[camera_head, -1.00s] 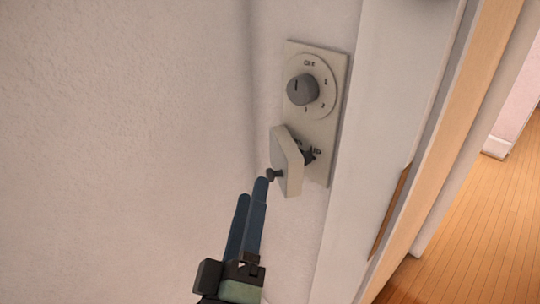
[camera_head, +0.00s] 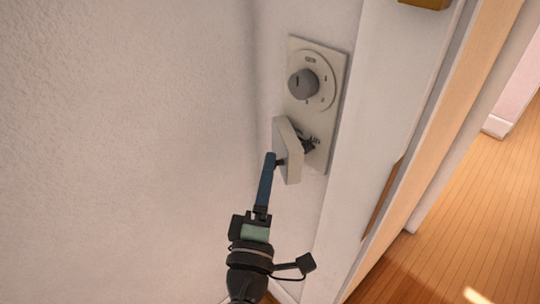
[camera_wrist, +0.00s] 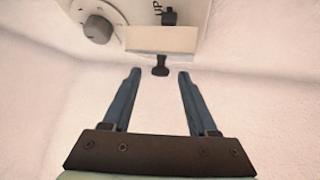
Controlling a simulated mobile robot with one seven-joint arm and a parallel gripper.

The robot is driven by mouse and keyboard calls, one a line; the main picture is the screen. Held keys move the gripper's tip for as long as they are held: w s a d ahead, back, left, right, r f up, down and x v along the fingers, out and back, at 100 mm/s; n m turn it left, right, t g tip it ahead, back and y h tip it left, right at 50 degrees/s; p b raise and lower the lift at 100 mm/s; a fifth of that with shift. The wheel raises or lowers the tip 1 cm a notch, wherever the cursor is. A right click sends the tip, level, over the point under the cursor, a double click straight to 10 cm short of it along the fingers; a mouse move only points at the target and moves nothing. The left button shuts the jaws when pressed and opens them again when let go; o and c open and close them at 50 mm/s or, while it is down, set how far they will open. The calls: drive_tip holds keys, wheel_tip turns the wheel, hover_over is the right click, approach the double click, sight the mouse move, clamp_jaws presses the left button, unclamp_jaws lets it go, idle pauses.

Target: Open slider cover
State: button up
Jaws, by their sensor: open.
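The slider cover (camera_head: 287,150) is a pale flap on the lower half of a wall panel (camera_head: 330,62). It stands swung out from the panel, and a dark part shows behind it. In the wrist view the cover (camera_wrist: 160,39) has a small dark knob (camera_wrist: 160,66) on its near side. My gripper (camera_wrist: 158,72) is open, with its two blue fingers on either side of the knob, and gaps show between knob and fingers. In the head view the blue fingers (camera_head: 268,155) overlap and their tips are at the cover's left edge.
A round grey dial (camera_head: 303,84) sits on the panel above the cover. A white door frame (camera_head: 378,110) rises just right of the panel. The textured wall to the left is bare. Wooden floor (camera_head: 480,190) shows through the doorway at the right.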

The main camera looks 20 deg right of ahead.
sight(279, 150)
drive_tip(key=shift+x, duration=1.35)
clamp_jaws()
drive_tip(key=shift+f, duration=0.1)
idle(0.4)
